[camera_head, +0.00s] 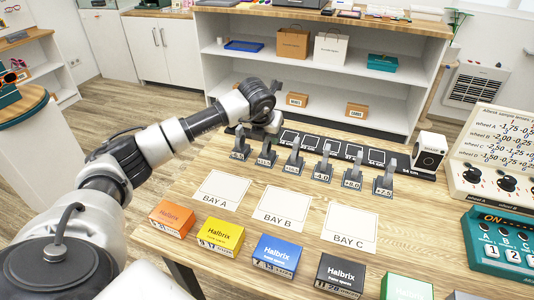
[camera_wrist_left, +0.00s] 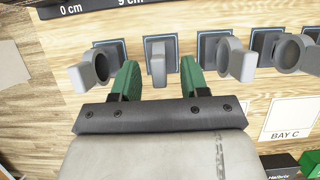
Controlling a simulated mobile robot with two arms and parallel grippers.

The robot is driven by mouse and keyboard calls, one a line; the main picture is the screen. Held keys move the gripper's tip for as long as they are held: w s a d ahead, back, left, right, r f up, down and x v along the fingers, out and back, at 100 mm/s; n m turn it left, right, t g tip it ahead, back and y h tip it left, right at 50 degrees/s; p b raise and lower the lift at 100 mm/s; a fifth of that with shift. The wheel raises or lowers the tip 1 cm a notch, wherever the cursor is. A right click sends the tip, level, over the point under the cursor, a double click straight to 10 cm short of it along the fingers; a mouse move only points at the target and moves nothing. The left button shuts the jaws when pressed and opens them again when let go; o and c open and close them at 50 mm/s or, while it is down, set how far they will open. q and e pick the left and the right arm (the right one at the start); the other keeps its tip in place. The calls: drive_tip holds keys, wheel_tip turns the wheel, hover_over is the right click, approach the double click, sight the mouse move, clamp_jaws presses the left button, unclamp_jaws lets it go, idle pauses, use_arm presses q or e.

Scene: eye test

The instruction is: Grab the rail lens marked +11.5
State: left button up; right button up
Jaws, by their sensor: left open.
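A row of several grey rail lenses stands on small dark-edged bases with number labels on the wooden table. The second lens from the left (camera_head: 265,153) has a tiny label that looks like +11.5, but I cannot read it surely. My left gripper (camera_head: 268,125) is just behind and above this end of the row in the head view. In the left wrist view the open green fingers (camera_wrist_left: 158,68) lie on either side of the second lens (camera_wrist_left: 157,62), with visible gaps. Their height over the table is unclear. My right gripper is not in view.
A neighbouring lens stands close on each side: the leftmost lens (camera_wrist_left: 90,68) and the third lens (camera_wrist_left: 238,62). The dark rail (camera_head: 400,160) runs behind the row. Bay cards (camera_head: 281,206) and coloured Halbrix boxes (camera_head: 278,252) lie in front. Wheel panels stand at right.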

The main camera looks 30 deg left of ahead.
sight(268, 140)
use_arm(q)
drive_tip(key=x, duration=0.3)
drive_tip(key=shift+w+f, duration=0.1)
drive_tip(key=shift+f, duration=0.1)
drive_tip(key=shift+c, duration=0.2)
drive_tip(key=shift+r, duration=0.1)
clamp_jaws()
